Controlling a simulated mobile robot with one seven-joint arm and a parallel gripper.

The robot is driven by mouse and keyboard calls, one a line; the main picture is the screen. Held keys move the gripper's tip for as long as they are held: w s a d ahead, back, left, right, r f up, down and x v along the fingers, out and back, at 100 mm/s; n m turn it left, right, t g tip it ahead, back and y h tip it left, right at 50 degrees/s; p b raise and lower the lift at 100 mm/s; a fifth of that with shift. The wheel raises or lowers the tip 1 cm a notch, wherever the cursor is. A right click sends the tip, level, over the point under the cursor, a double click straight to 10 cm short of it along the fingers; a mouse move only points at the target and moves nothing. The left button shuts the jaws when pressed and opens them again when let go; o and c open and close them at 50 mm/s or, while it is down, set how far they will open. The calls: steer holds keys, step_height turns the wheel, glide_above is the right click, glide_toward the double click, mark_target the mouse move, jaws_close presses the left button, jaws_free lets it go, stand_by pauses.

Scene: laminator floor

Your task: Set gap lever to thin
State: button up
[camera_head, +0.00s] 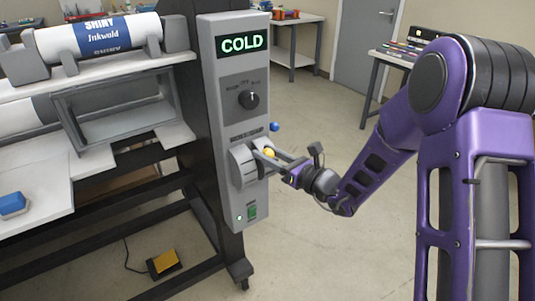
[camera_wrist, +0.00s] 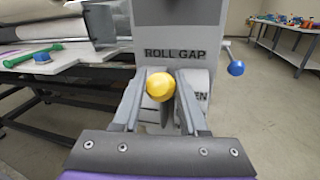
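The gap lever's yellow ball knob (camera_head: 269,152) stands out from a grey rounded housing (camera_head: 242,168) on the front of the laminator's control panel. In the wrist view the yellow knob (camera_wrist: 160,86) lies below the label "ROLL GAP". Letters ending in "EN" show to the right of the knob; other position marks are hidden by the fingers and knob. My gripper (camera_wrist: 163,100) has its fingers apart, one on each side of the knob. It looks open, with a small gap at the right finger; contact at the left finger is unclear.
A blue ball knob (camera_wrist: 235,68) sticks out right of the panel. Above the lever are a dial (camera_head: 249,100) and a display (camera_head: 242,44) reading "COLD". A green switch (camera_head: 252,211) is below. A yellow foot pedal (camera_head: 164,262) lies on the floor.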

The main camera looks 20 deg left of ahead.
jaws_close()
stand_by(0.9)
